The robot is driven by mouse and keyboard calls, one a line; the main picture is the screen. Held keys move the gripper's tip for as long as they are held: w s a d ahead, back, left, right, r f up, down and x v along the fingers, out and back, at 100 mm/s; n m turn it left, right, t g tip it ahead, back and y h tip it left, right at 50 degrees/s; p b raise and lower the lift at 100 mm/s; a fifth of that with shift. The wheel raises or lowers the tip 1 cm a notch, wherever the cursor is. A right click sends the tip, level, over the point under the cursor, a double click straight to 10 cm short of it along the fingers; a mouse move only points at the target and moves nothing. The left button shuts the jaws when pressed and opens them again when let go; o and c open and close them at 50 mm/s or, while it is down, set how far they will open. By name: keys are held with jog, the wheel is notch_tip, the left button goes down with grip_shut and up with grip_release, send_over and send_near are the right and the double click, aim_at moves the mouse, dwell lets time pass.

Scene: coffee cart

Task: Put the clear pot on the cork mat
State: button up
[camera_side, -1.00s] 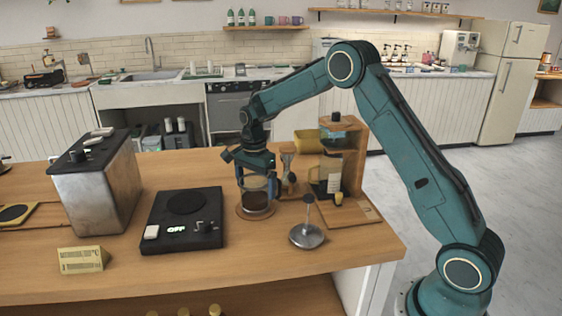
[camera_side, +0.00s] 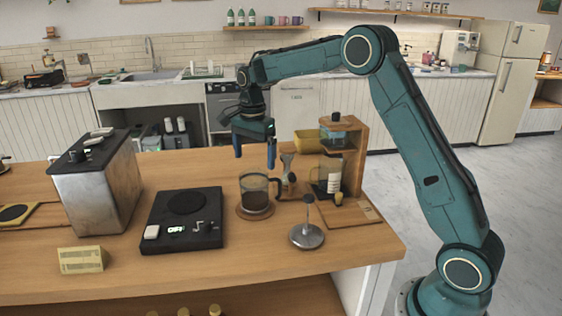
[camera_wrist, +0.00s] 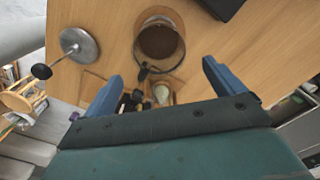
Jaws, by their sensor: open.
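The clear pot (camera_side: 256,194), with dark contents and a black handle, stands upright on the round cork mat (camera_side: 241,212) near the middle of the counter. In the wrist view the pot (camera_wrist: 160,42) shows from above, with a sliver of the mat (camera_wrist: 160,11) beside its rim. My gripper (camera_side: 255,158) is open and empty, above the pot and apart from it. Its two blue fingers also show in the wrist view (camera_wrist: 160,78), spread wide, with nothing between them that they touch.
A black scale (camera_side: 183,220) lies left of the pot, with a metal box-shaped machine (camera_side: 97,185) beyond it. A silver tamper (camera_side: 307,236) stands to the right. A wooden stand (camera_side: 352,160) with a glass carafe is behind right. A yellow card (camera_side: 83,260) sits in front.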

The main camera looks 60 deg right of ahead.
jog(key=shift+r, duration=1.4)
jog(key=s+a+r+n+t, duration=0.1)
jog(key=s+a+r+n, duration=0.3)
jog(key=s, duration=0.4)
jog(key=s+a+r+n+t, duration=0.2)
jog(key=s+r+n, duration=0.35)
jog(key=s, duration=0.35)
jog(key=s+a+f+n+t, duration=0.1)
jog(key=s+n, duration=0.3)
jog(key=s, duration=0.4)
jog(key=s+a+f+n+t, duration=0.1)
jog(key=s+n, duration=0.3)
jog(key=s, duration=0.5)
jog(key=shift+s+a+f+t, duration=0.25)
jog(key=shift+a+f+t, duration=0.05)
jog(key=shift+a+f, duration=0.6)
